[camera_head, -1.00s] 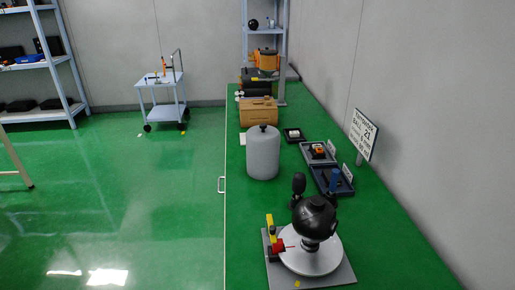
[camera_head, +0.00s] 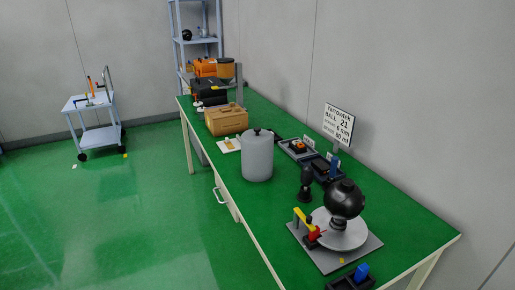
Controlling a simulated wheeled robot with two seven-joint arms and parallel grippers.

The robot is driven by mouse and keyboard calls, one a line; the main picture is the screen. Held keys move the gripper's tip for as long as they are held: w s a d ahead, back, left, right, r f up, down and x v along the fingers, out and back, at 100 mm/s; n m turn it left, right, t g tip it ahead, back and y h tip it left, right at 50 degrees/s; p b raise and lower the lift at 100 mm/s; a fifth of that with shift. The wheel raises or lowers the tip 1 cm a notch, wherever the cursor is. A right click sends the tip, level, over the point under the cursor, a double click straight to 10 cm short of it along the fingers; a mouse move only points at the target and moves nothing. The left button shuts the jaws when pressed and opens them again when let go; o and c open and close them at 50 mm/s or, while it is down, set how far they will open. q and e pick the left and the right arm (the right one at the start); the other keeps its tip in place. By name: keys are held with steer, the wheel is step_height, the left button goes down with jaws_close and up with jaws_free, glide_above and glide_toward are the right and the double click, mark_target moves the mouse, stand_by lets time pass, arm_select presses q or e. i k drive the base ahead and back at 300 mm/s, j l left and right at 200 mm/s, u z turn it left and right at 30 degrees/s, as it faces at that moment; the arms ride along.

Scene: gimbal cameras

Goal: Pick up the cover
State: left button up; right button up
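A grey cylindrical cover (camera_head: 257,158) with a small black knob on top stands upright on the green tabletop (camera_head: 400,225). To its right and nearer is a device with a black ball (camera_head: 344,199) above a round silver plate (camera_head: 340,232) on a grey square base. The device carries a yellow part (camera_head: 303,219) and a red part (camera_head: 314,234). Neither of my grippers shows in the head view.
A brown box (camera_head: 226,120) and orange-black equipment (camera_head: 206,68) stand farther back on the table. Dark trays (camera_head: 297,149) and a sign (camera_head: 338,122) are along the wall side. A cart (camera_head: 97,118) stands left on open green floor (camera_head: 110,210).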

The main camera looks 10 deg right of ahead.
mark_target(257, 151)
steer(key=i+j+z, duration=0.2)
steer(key=j, duration=0.2)
steer(key=i+j+z, duration=0.15)
steer(key=j, duration=0.25)
steer(key=i+j+z, duration=0.2)
steer(key=j, duration=0.2)
steer(key=j+z, duration=0.15)
steer(key=j, duration=0.25)
